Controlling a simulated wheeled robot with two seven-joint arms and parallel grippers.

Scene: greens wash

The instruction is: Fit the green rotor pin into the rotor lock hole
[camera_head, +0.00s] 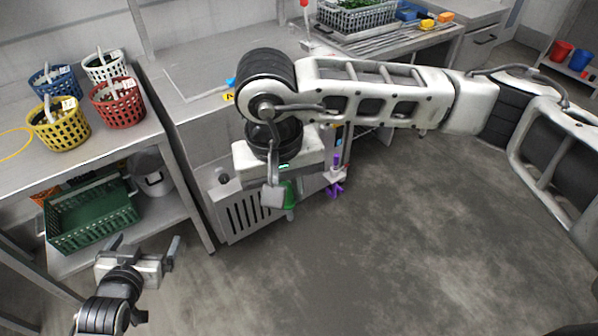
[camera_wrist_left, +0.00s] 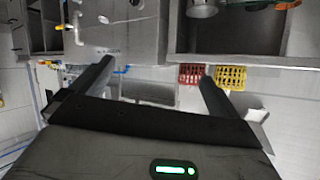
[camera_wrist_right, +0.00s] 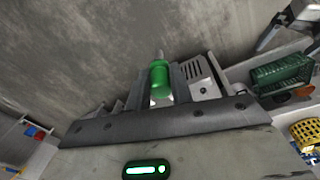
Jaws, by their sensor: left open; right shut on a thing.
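The green rotor pin (camera_head: 291,194) is in my right gripper (camera_head: 281,197), low in front of the grey counter unit in the head view. In the right wrist view, the green body of the pin (camera_wrist_right: 160,80) stands between the fingers, with a thin pale tip pointing away from the gripper. My left gripper (camera_head: 143,250) is open and empty over the floor at lower left; its two spread fingers show in the left wrist view (camera_wrist_left: 157,75). I cannot make out the rotor lock hole in any view.
A grey vented panel (camera_head: 247,217) is close beside my right gripper. Purple parts (camera_head: 335,188) hang just right of it. A green crate (camera_head: 92,222) sits on the lower left shelf, below several coloured baskets (camera_head: 118,103). The floor (camera_head: 400,230) at right is clear.

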